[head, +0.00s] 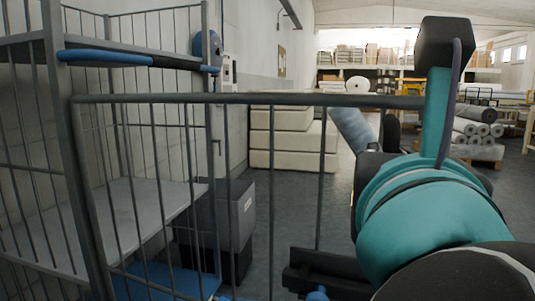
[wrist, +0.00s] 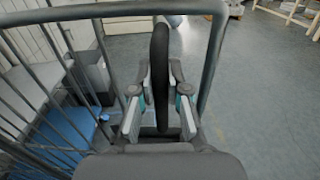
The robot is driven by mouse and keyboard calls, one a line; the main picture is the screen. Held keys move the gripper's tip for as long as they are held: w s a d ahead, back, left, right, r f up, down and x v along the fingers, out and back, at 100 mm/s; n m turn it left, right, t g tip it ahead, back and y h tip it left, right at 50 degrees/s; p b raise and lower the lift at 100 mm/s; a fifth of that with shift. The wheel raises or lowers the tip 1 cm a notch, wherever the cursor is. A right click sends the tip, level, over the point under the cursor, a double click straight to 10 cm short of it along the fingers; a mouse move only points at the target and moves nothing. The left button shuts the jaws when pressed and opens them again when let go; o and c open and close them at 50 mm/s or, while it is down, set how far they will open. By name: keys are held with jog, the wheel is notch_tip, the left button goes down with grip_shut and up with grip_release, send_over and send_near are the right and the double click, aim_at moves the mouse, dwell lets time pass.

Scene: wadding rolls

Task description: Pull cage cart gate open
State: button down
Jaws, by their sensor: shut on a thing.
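The cage cart (head: 58,150) stands at the left in the head view, with grey bars, a grey shelf and a blue handle bar. Its barred gate (head: 250,99) runs from the cart's near post rightward to my arm. In the wrist view the gate's top bar (wrist: 110,11) and end post (wrist: 213,60) frame my gripper. My gripper (wrist: 161,80) is shut on a dark upright handle (wrist: 160,45), which stands between its fingers beside the end post. In the head view the gripper's fingers and the handle cannot be made out behind my arm.
A grey bin (head: 226,215) stands on the floor behind the gate bars. Pale stacked blocks (head: 290,135) stand by the back wall. Wrapped rolls on a pallet (head: 475,150) lie at the far right. The floor right of the gate (wrist: 265,100) is clear.

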jog(key=shift+a+r, duration=0.1)
jog(key=shift+r, duration=0.05)
jog(key=c, duration=1.3)
grip_release()
jog(key=shift+o, duration=0.8)
jog(key=shift+s, duration=0.1)
